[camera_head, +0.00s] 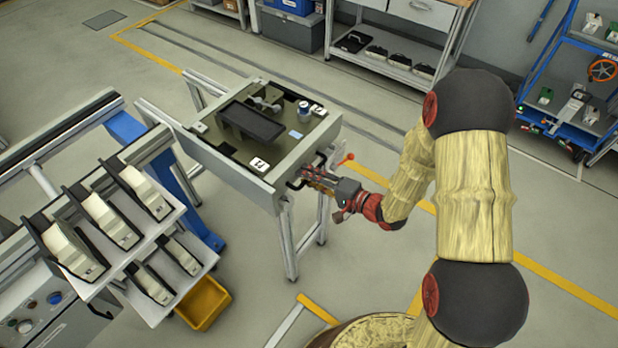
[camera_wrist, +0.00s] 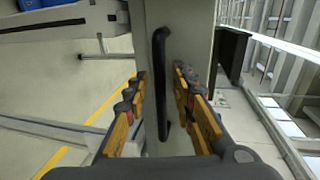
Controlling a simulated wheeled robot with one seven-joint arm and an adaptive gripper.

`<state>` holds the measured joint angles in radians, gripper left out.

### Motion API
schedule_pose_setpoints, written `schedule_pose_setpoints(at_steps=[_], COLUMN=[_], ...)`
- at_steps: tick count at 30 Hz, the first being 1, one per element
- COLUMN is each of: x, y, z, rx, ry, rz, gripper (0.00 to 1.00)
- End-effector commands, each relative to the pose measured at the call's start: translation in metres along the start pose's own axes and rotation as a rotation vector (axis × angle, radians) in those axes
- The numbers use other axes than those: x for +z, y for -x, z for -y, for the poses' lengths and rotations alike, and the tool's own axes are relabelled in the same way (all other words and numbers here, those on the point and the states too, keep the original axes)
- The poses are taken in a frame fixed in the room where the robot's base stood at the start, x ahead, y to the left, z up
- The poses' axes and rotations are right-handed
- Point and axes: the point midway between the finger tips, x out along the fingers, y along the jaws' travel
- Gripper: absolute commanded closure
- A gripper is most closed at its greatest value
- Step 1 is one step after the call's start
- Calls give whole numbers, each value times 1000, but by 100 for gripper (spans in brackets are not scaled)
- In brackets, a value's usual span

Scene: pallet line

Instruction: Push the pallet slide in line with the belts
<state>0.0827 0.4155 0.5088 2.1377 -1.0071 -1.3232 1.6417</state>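The pallet slide (camera_head: 225,165) is a grey table-like frame on legs in the middle of the head view, with a dark top. Its black handle (camera_wrist: 160,85) is a bar on the side facing my arm. My gripper (camera_head: 318,178) is at that side. In the wrist view my gripper (camera_wrist: 159,90) has its yellow-padded fingers apart, one on each side of the handle, with gaps visible. The belt frame (camera_head: 62,133) stands to the left of the slide. The slide stands apart from it, further right and back. The head view partly hides the handle behind my gripper.
A black tray (camera_head: 252,121) and a can (camera_head: 303,110) sit on the slide. A rack with several pale parts (camera_head: 108,220) and a yellow bin (camera_head: 203,302) stand at lower left. A red knob (camera_head: 346,159) sticks out beside my gripper. A blue cart (camera_head: 568,120) stands back right.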

Motion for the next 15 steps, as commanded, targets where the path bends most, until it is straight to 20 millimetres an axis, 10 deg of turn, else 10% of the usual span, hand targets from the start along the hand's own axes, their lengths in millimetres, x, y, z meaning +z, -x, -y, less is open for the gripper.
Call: schedule_pose_setpoints(at_steps=[15], x=[0], y=[0], z=[0], rx=[1], ry=[0], rz=[-1], gripper=[95])
